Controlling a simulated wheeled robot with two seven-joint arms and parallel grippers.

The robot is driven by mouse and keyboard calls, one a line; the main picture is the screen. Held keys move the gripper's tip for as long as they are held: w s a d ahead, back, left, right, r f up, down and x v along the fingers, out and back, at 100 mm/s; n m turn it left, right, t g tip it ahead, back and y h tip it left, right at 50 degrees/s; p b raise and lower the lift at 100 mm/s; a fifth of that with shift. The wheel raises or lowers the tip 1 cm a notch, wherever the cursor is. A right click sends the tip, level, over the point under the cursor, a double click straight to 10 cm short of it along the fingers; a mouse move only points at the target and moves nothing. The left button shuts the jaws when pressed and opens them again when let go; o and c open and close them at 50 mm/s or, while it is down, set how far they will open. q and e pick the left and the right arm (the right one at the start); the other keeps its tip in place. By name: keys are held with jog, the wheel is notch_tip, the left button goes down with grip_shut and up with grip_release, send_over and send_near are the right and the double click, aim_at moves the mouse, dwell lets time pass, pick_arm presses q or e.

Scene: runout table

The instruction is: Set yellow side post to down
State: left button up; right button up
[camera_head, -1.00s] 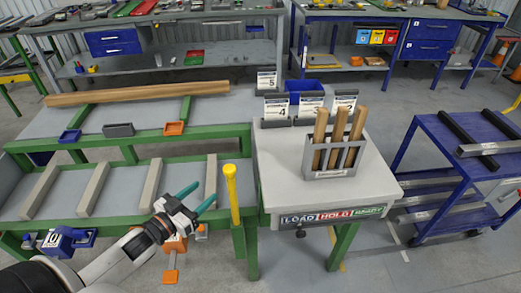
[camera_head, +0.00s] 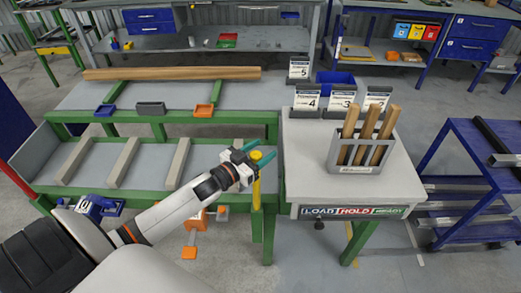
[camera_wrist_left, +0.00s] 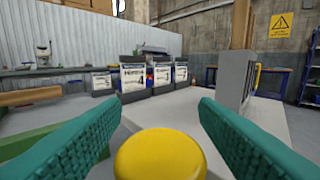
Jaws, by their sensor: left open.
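The yellow side post (camera_head: 257,180) stands upright at the front of the green-framed runout table, just left of the white-topped table section. Its round cap shows close up in the left wrist view (camera_wrist_left: 160,155). My left gripper (camera_head: 257,153) is open, with its teal fingers at the top of the post. In the left wrist view the fingers lie on either side of the yellow cap, with gaps visible between them and it. My right gripper is not in view.
A grey rack (camera_head: 362,153) with wooden sticks stands on the white top (camera_head: 305,165), with numbered card holders (camera_head: 307,100) behind it. A long wooden beam (camera_head: 170,73) lies at the back. A blue cart (camera_head: 460,150) stands right. A LOAD/HOLD/READY strip (camera_head: 352,211) runs along the front edge.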

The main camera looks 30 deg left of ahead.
aim_at(254, 197)
pick_arm(q)
jog(key=shift+w, duration=0.1)
grip_shut()
notch_tip(254, 197, down, 20)
jog(key=b, duration=1.2)
jog(key=shift+b, duration=0.3)
jog(key=shift+f, duration=0.1)
grip_release()
